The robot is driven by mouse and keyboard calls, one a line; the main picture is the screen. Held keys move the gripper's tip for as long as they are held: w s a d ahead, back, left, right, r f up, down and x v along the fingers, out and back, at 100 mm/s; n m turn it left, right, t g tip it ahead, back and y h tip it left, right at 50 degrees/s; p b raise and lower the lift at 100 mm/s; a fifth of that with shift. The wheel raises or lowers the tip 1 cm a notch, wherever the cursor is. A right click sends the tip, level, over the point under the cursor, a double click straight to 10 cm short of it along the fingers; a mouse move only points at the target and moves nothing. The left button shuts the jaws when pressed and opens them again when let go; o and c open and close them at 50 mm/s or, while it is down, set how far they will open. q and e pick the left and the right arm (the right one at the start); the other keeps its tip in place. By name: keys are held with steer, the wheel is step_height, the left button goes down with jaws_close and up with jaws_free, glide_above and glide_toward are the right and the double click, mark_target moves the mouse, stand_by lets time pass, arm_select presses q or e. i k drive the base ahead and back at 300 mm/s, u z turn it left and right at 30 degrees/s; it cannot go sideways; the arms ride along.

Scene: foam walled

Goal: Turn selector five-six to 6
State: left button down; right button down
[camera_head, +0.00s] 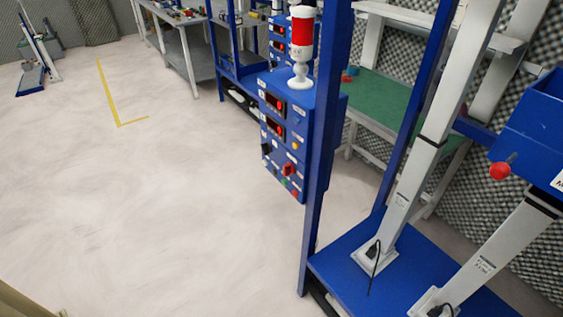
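A blue control box (292,130) hangs on a blue upright post, right of the picture's middle. Its front carries two red-lit displays, several small buttons, a red knob (288,169) and a dark knob (266,149) on its left side. The labels are too small to read, so I cannot tell which control is selector five-six or where it points. Neither of my grippers shows in this view.
A red and white signal lamp (300,45) stands on the box. A blue frame base (410,270) with grey columns fills the lower right. A blue box with a red button (499,171) juts in at right. The pale floor (150,200) at left is open.

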mark_target(266, 147)
steer(key=z, duration=0.05)
steer(key=k, duration=0.3)
steer(key=u, duration=0.7)
steer(key=i, duration=0.9)
steer(key=u, duration=0.2)
